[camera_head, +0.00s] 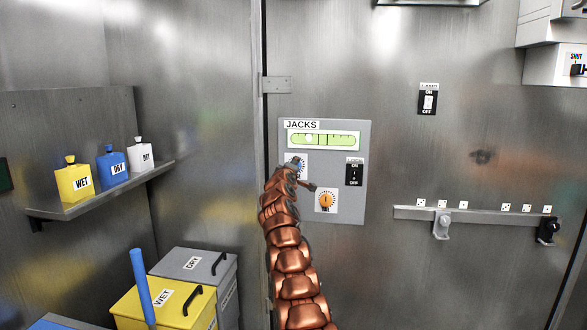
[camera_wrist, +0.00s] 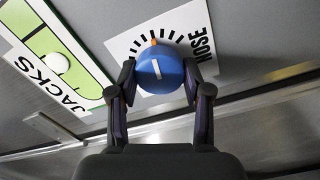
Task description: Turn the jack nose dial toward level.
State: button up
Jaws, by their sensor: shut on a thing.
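The nose dial is a round blue knob with a white line, and it fills the middle of the wrist view (camera_wrist: 168,82). A scale of black ticks, an orange mark and the word NOSE surround it. My gripper (camera_wrist: 160,72) is shut on the dial, one finger on each side. In the head view my gripper (camera_head: 299,172) is at the JACKS panel (camera_head: 345,208) and covers most of this dial. The green level vial (camera_head: 337,140) is above it. Its pale bubble (camera_head: 309,138) sits left of the middle lines and also shows in the wrist view (camera_wrist: 57,62).
An orange dial (camera_head: 326,201) is below right of my gripper, close to it. A black LEVEL switch (camera_head: 354,173) is to the right. A shelf (camera_head: 110,190) with bottles and lidded bins (camera_head: 200,265) stand at left. A rail with hooks (camera_head: 480,216) is at right.

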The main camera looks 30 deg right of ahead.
dwell(0.3)
jog(key=o, duration=1.2)
jog(key=shift+c, duration=0.2)
